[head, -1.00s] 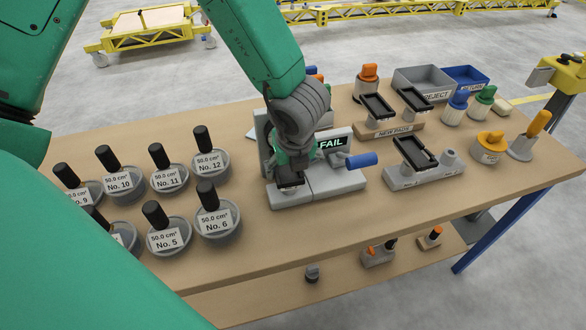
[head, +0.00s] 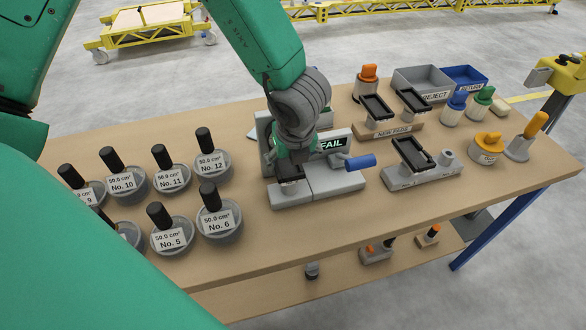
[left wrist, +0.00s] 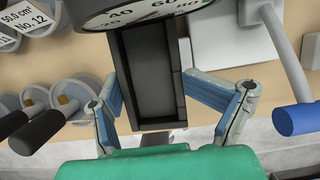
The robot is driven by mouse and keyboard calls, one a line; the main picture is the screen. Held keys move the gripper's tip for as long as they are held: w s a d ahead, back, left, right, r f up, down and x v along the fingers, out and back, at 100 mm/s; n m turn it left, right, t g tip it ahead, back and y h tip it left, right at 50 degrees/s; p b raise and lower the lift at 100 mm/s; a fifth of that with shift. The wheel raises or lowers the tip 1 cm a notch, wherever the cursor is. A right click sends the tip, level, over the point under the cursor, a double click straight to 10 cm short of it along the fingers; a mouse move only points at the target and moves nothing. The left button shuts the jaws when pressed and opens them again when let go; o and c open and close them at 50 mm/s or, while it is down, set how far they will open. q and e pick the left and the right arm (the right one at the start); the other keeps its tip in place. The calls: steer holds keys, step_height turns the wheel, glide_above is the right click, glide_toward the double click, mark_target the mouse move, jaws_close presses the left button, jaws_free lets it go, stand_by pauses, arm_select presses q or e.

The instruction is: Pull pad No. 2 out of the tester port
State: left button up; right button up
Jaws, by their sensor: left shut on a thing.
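The tester (head: 332,182) is a grey unit on the bench with a FAIL display (head: 331,144) and a blue-handled lever (head: 361,161). My left gripper (head: 289,166) is over the left part of the tester, at the port. In the left wrist view the dark rectangular pad (left wrist: 150,75) lies between the blue-lined fingers of the left gripper (left wrist: 160,98), which is shut on it. The pad's far end is under a round dial. In the head view the gripper hides most of the pad, and its number cannot be read. My right gripper is not in view.
A NEW PADS holder (head: 392,131), a second dark-topped grey fixture (head: 424,172), a grey REJECT bin (head: 424,82) and a blue bin (head: 466,77) are to the right.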

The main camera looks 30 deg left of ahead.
arm_select(q)
steer(key=shift+s+a+r+p, duration=0.2)
steer(key=shift+a+r+p, duration=0.1)
steer(key=shift+r+p, duration=0.3)
steer(key=shift+c, duration=0.4)
steer(key=shift+a+r, duration=0.1)
steer(key=shift+r, duration=0.4)
jaws_close()
steer(key=shift+r+p, duration=0.2)
steer(key=shift+p, duration=0.2)
steer(key=shift+w+r+p, duration=0.1)
steer(key=shift+r+p, duration=0.2)
steer(key=shift+r, duration=0.1)
steer(key=shift+w+p+v, duration=0.2)
steer(key=shift+p+v, duration=0.65)
steer(key=shift+v, duration=0.3)
steer(key=shift+r, duration=0.15)
steer(key=shift+a, duration=0.15)
